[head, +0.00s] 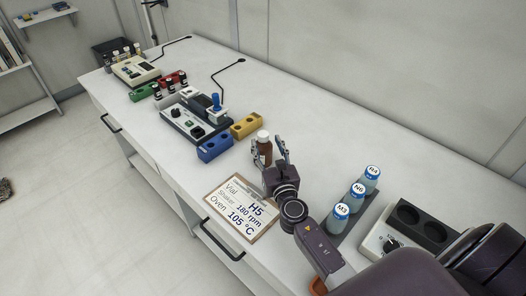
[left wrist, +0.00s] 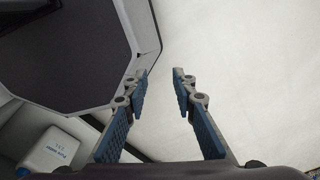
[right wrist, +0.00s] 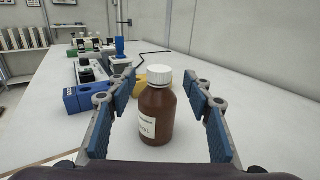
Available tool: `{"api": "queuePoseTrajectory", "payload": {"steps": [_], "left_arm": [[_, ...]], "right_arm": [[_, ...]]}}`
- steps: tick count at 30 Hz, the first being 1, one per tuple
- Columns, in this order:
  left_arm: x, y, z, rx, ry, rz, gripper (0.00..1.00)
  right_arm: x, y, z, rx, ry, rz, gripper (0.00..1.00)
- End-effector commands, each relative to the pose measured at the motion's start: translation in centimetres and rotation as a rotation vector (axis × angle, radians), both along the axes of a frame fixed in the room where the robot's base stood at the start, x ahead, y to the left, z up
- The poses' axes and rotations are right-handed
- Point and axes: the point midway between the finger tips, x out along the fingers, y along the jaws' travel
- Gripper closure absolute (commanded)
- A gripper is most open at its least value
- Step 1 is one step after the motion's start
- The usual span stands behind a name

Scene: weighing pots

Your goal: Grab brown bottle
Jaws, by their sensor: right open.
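The brown bottle (right wrist: 156,117) has a white cap and a white label and stands upright on the white bench. In the right wrist view it is between the two blue-padded fingers of my right gripper (right wrist: 158,104), with a gap visible on each side. In the head view the bottle (head: 262,152) is partly hidden behind my right gripper (head: 270,155), which is open around or just short of it; I cannot tell which. My left gripper (left wrist: 160,88) is open and empty in the left wrist view, and is not seen in the head view.
A sign (head: 241,208) reading H5, 180 rpm, 105 °C lies left of my right gripper. Blue-capped bottles R4, N6 and M3 (head: 341,215) stand to the right. Blue (head: 214,147) and yellow (head: 245,126) blocks and a device (head: 194,122) stand farther back.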

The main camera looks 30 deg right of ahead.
Motion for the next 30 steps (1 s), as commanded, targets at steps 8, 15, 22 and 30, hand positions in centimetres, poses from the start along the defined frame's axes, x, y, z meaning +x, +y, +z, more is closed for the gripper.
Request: {"api": "queuePoseTrajectory", "payload": {"steps": [8,15,22,30], "left_arm": [[0.2,0.0,-0.4,0.001,-0.002,0.0,0.75],[0.9,-0.1,-0.4,-0.001,-0.013,0.0,0.75],[1.1,-0.2,-0.4,-0.004,-0.016,0.001,0.75],[1.0,-0.4,-0.4,-0.004,-0.014,0.002,0.75]], "right_arm": [[3.6,-0.8,-0.6,0.004,-0.002,-0.002,0.53],[4.8,-1.1,-0.6,0.004,0.0,-0.001,0.53],[4.7,-1.1,-0.6,0.004,0.0,-0.002,0.61],[4.7,-1.0,-0.6,0.004,-0.001,-0.002,0.91]]}}
